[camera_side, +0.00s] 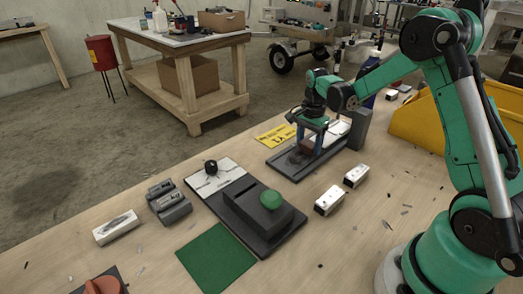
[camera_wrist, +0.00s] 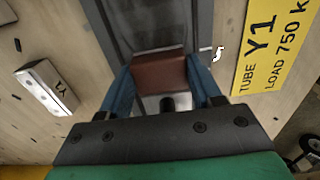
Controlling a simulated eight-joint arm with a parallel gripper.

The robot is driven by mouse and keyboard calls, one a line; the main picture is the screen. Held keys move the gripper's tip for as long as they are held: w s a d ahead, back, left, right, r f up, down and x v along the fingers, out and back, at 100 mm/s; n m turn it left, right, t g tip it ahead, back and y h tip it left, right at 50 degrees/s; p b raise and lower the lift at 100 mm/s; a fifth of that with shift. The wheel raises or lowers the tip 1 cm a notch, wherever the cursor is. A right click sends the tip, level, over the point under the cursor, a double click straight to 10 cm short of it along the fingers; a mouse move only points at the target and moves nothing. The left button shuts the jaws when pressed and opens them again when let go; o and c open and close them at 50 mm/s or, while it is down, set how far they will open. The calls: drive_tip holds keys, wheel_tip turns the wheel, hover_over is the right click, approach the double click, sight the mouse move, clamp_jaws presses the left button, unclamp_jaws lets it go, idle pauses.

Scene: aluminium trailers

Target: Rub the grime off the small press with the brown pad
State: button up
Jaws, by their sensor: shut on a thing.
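My gripper (camera_side: 312,136) has blue fingers shut on the brown pad (camera_side: 306,147). In the wrist view the pad (camera_wrist: 160,72) is a reddish-brown block between the two fingertips (camera_wrist: 159,82). It is low over a dark flat base (camera_side: 285,164) with a pale plate and a grey upright block (camera_side: 357,128) at its right end; this looks like the small press. Dark smudges (camera_side: 297,158) show on the base just left of the pad. I cannot tell whether the pad touches the surface. The part under the pad and fingers is hidden.
Two white blocks (camera_side: 329,200) lie in front, a yellow label (camera_side: 275,134) behind. A yellow bin (camera_side: 420,118) is at right. Small metal chips are scattered about.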

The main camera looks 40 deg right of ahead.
drive_tip(key=shift+d, duration=0.75)
drive_tip(key=shift+r, duration=4)
drive_tip(key=shift+a, duration=0.15)
drive_tip(key=w+a+r+n, duration=0.25)
drive_tip(key=a+n, duration=0.25)
drive_tip(key=a, duration=0.6)
wheel_tip(320, 180, up, 8)
drive_tip(key=n, duration=1.3)
hover_over(215, 257)
wheel_tip(215, 257, down, 19)
drive_tip(key=shift+f, duration=0.15)
drive_tip(key=shift+f, duration=0.15)
